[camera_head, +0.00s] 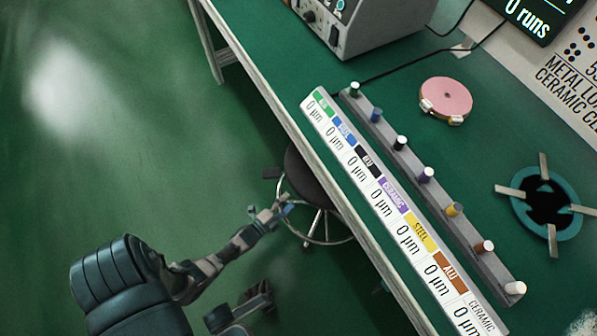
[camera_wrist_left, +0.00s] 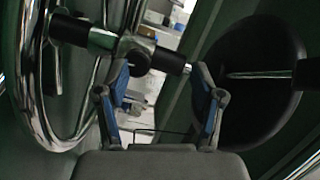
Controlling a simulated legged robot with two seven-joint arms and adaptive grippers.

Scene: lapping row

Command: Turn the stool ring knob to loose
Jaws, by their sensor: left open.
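The stool has a round dark seat (camera_head: 308,178), partly hidden under the bench edge, and a chrome foot ring (camera_head: 325,241) below it. In the left wrist view the ring (camera_wrist_left: 30,85) stands at the left and the seat (camera_wrist_left: 255,80) at the right. A dark round knob (camera_wrist_left: 136,54) sits on the stool's chrome post between them. My left gripper (camera_head: 281,207) is at the stool; its blue-padded fingers (camera_wrist_left: 162,85) are apart, with the knob close to the left fingertip. Contact is unclear. A dark part like my right gripper (camera_head: 262,297) shows low in the head view.
The green bench (camera_head: 290,65) runs diagonally above the stool, its pale front edge close by. On it are a label strip (camera_head: 380,190), a rack of coloured pegs (camera_head: 410,165), a pink disc (camera_head: 447,97), a teal ring fixture (camera_head: 575,215) and a grey machine (camera_head: 365,25). The left floor is clear.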

